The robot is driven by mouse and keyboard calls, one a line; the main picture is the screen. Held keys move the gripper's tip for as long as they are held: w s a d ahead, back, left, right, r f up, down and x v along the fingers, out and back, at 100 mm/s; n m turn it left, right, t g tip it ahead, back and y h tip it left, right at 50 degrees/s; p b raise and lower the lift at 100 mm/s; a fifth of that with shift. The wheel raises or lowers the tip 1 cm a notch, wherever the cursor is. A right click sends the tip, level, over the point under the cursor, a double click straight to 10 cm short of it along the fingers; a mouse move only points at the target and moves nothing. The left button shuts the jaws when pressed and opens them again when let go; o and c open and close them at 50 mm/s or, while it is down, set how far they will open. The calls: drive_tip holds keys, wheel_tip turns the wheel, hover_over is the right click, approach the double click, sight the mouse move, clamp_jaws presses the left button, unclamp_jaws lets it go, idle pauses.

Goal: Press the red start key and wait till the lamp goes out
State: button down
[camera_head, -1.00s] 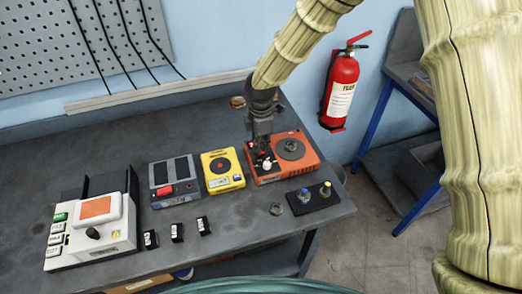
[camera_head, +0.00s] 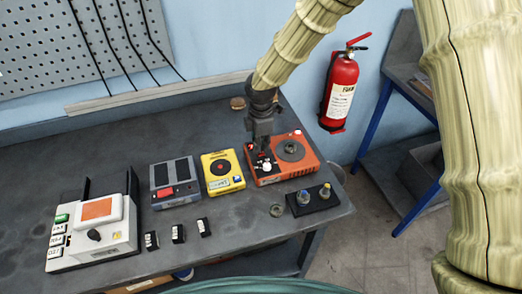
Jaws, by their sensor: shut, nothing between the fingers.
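An orange box (camera_head: 302,168) with a dark round disc (camera_head: 291,150) and a white knob (camera_head: 265,168) stands at the right of the bench. My gripper (camera_head: 263,153) is shut and empty, pointing down over this box's left part, close behind the knob. I cannot tell whether its tips touch the box. They hide part of the top, so a key under them cannot be made out. A grey box (camera_head: 160,174) farther left has a red key-like patch (camera_head: 167,191) on its front part. No lamp can be told as lit or dark.
A yellow box (camera_head: 222,160) stands between the grey and orange boxes. A black holder (camera_head: 315,201) with two knobs and a loose ring (camera_head: 277,210) lie in front. A white device (camera_head: 110,235) and several small black blocks (camera_head: 178,233) are at left. The back left bench is clear.

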drive_tip(key=shift+r+p, duration=1.55)
drive_tip(key=shift+r, duration=0.85)
